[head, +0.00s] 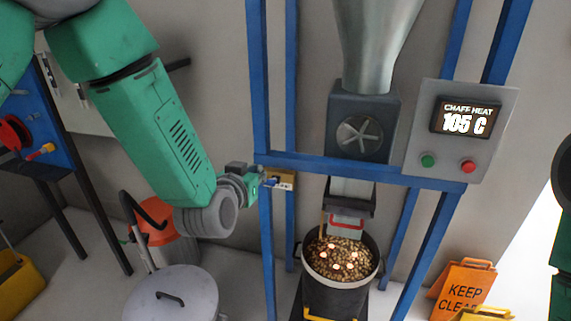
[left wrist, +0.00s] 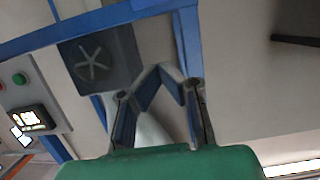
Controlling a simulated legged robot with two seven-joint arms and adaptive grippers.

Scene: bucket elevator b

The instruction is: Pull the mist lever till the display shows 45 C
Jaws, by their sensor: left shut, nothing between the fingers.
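The display (head: 467,118) on the grey panel reads "CHAFF HEAT 105 C". It also shows in the left wrist view (left wrist: 28,120), tilted and too bright to read. A small tan box (head: 286,181) sits on the blue frame beside my left gripper (head: 270,181); its label is too small to read, and I cannot make out the mist lever for sure. My left gripper is at the box's left side, and I cannot tell if they touch. In the left wrist view its fingers (left wrist: 160,72) meet at the tips, shut and empty. My right gripper is out of view.
A black bucket (head: 340,290) of beans with several glowing spots stands under the chute. Blue posts (head: 262,90) and a crossbar surround the fan housing (head: 362,127). Green (head: 428,160) and red (head: 468,167) buttons sit below the display. An orange sign (head: 464,287) stands at right.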

